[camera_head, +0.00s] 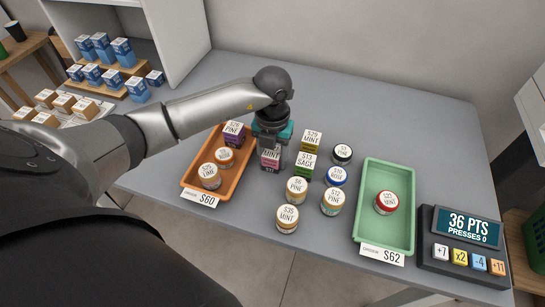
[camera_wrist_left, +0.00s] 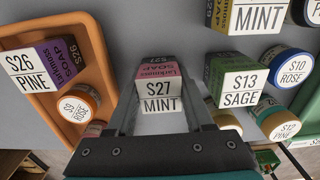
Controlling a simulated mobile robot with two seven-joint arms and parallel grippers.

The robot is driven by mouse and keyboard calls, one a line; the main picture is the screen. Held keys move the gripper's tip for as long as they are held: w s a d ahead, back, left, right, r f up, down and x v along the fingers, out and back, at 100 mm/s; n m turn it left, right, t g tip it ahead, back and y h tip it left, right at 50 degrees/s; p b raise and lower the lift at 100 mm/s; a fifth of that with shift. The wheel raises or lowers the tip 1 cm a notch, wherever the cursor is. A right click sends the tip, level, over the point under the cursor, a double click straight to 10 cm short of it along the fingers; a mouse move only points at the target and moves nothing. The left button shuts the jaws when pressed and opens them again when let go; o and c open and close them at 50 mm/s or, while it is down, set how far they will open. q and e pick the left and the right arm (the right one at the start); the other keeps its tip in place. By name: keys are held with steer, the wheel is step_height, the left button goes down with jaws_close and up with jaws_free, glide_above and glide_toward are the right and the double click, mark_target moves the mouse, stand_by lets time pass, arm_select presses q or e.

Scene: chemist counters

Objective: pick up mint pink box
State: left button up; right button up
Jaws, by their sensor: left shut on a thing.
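The mint pink box (camera_head: 270,158) has a white label reading S27 MINT and stands right of the orange tray in the head view. In the left wrist view the pink box (camera_wrist_left: 162,88) sits between the two fingers. My left gripper (camera_head: 272,145) comes down over the box from above and is shut on it. In the head view the gripper hides the box's upper part, and I cannot tell whether its base touches the counter. My right gripper is not in view.
Left is the orange tray (camera_head: 187,183) with a purple box and jars. Close right are the green sage box (camera_head: 304,172), a mint box (camera_head: 310,140) and several jars. Farther right are a green tray (camera_head: 369,221) and a points console (camera_head: 462,243).

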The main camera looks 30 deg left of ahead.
arm_select(q)
jaws_close()
